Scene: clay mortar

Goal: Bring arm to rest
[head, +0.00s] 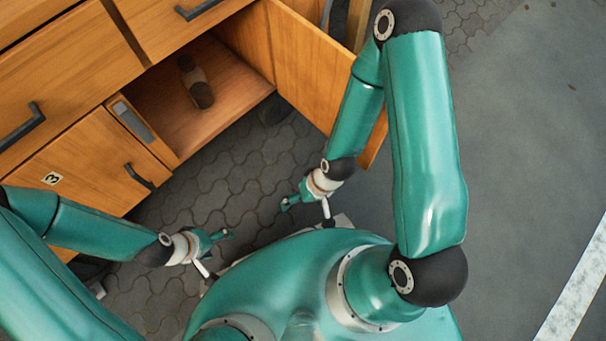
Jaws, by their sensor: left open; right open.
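My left gripper (218,254) is open and empty at the lower middle of the head view, above the paved floor in front of the cabinet. My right gripper (306,209) is open and empty further right, close to the front of my body. Both are apart from the cabinet. My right arm bends high at the elbow and comes down beside the open cabinet door (308,62). My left arm comes in low from the left, in front of the closed door marked 3.
The wooden cabinet (75,75) fills the upper left, with dark handles. Its open compartment (165,112) holds a dark brown cylindrical object (196,82). The open door juts out near my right arm. The grey ground (530,130) at right is clear, with a white stripe (578,290).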

